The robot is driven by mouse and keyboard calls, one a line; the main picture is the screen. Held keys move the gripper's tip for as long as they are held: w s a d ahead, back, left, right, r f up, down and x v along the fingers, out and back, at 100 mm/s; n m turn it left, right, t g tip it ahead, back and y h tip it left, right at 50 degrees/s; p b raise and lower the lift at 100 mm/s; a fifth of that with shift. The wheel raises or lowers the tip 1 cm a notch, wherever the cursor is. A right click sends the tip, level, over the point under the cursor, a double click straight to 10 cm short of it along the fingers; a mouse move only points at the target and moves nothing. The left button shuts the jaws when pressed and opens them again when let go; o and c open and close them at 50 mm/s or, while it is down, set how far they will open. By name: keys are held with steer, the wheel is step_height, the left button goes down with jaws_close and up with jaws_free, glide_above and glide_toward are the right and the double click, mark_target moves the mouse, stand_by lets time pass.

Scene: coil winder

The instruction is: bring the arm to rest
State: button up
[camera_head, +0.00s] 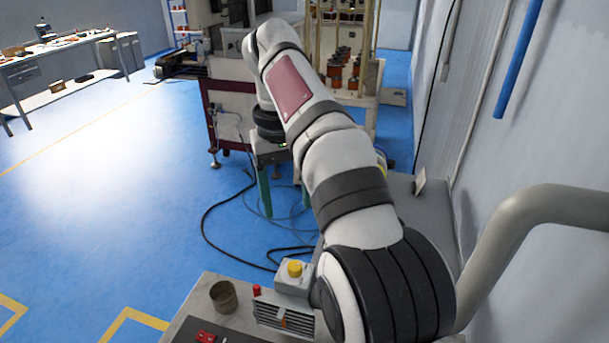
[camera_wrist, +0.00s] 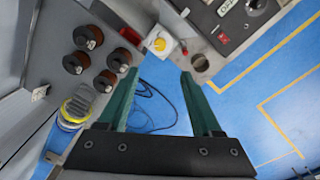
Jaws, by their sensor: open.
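My gripper (camera_head: 287,210) hangs fingers down in the head view, above the blue floor between the machine and the front bench. My white arm reaches away from the front bench toward the machine. In the wrist view my gripper (camera_wrist: 158,75) has its two green fingers spread wide. Nothing is between them except blue floor and black cable far below. Both fingertips show, and neither seems to hold anything.
The winding machine (camera_head: 228,98) stands behind my gripper, with dark spools (camera_wrist: 87,37) and a yellow roll (camera_wrist: 76,108) also in view. The front bench carries a box with a yellow button (camera_head: 295,268) and a brown cup (camera_head: 223,297). Black cable (camera_head: 205,215) lies on open floor.

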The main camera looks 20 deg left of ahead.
steer(key=s+d+m, duration=0.2)
steer(key=s+d, duration=0.1)
steer(key=d, duration=0.4)
steer(key=s+d+m, duration=0.2)
steer(key=s+d, duration=0.2)
steer(key=d, duration=0.2)
steer(key=s+d+f+m+y, duration=0.1)
steer(key=s+d+f+m, duration=0.3)
steer(key=s, duration=0.5)
steer(key=s+d+f+m+y, duration=0.1)
steer(key=s+d+f+m, duration=0.3)
steer(key=s+f, duration=0.5)
steer(key=shift+s+d+m, duration=0.3)
steer(key=shift+s+d, duration=0.05)
steer(key=shift+d, duration=0.05)
steer(key=shift+o, duration=0.3)
steer(key=shift+f, duration=0.1)
